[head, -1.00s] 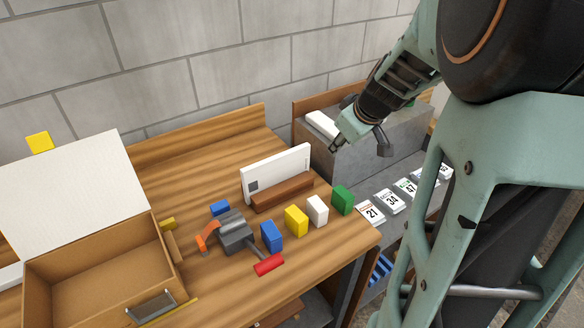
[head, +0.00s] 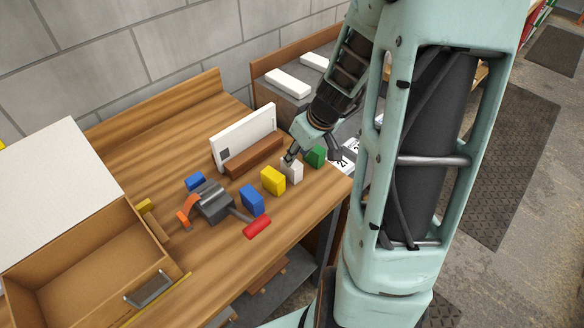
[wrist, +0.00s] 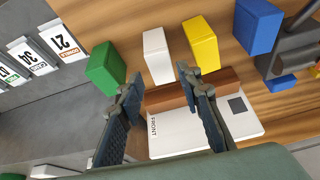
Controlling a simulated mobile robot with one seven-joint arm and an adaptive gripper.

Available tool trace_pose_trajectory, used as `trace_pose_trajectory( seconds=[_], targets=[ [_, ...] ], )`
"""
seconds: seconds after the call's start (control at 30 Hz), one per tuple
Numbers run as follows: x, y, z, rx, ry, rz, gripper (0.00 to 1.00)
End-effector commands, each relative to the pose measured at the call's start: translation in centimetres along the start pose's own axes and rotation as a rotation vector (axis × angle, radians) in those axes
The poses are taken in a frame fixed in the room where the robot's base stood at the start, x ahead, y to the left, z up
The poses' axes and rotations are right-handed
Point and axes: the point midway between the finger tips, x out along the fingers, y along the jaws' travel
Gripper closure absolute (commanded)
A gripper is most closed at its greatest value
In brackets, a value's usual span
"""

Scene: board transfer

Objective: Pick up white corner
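The white block (head: 293,172) stands on the wooden bench between the yellow block (head: 272,180) and the green block (head: 315,156). It also shows in the wrist view (wrist: 157,56), upper middle, beyond my fingertips and not between them. My gripper (head: 311,152) hangs over the front right of the bench, close to the white block. In the wrist view my gripper (wrist: 159,84) is open and empty, its two fingers spread. One finger overlaps the top of the white block in the head view; I cannot tell whether they touch.
A white board marked FRONT (wrist: 178,132) stands in a brown wooden holder (wrist: 165,97) behind the blocks. A blue block (head: 252,200), a grey clamp-like tool (head: 214,202) and an open cardboard box (head: 80,265) lie to the left. Number cards (wrist: 60,42) lie beside the bench.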

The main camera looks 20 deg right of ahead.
Motion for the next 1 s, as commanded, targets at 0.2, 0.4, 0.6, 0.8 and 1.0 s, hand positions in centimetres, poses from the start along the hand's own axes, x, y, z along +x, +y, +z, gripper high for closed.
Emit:
trace_pose_trajectory(
  seconds=[0.2, 0.4, 0.6, 0.8, 1.0],
  targets=[
    [1.0, 0.0, 0.0, 0.000, 0.000, -0.001, 0.67],
    [3.1, -0.1, 0.1, 0.001, -0.001, -0.002, 0.67],
    [5.2, -0.1, 0.1, -0.001, 0.000, 0.000, 0.67],
    [5.7, -0.1, 0.1, 0.000, 0.001, 0.001, 0.67],
    [5.6, -0.1, 0.1, 0.000, 0.001, 0.001, 0.73]
  ],
)
